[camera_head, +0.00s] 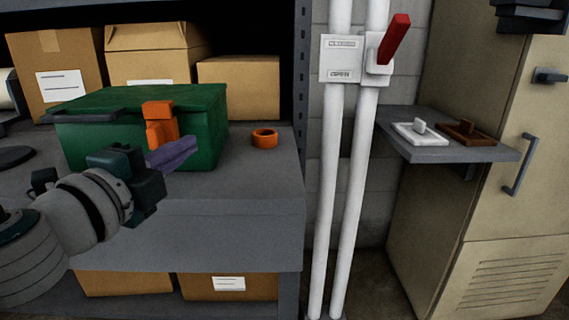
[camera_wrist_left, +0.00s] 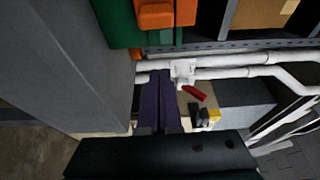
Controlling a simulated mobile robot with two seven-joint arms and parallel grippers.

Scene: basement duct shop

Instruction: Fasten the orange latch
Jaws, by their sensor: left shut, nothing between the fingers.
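The orange latch (camera_head: 158,112) is on the front of a green box (camera_head: 206,132) that sits on the grey shelf. It shows as an upper block and a lower piece, and I cannot tell whether it is fastened. My left gripper (camera_head: 190,144) has purple fingers, shut with nothing between them. The fingers are in front of the box, by the latch's lower end, and cover part of it. In the left wrist view the orange latch (camera_wrist_left: 154,14) and green box (camera_wrist_left: 116,20) are at the top, beyond the shut fingertips (camera_wrist_left: 160,73); contact is not clear. My right gripper is out of view.
An orange ring (camera_head: 264,138) lies on the shelf (camera_head: 250,175) right of the box. Cardboard boxes (camera_head: 155,52) stand behind. White pipes with a red-handled switch (camera_head: 395,38) rise to the right, before a side ledge (camera_head: 440,150) with two small plates.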

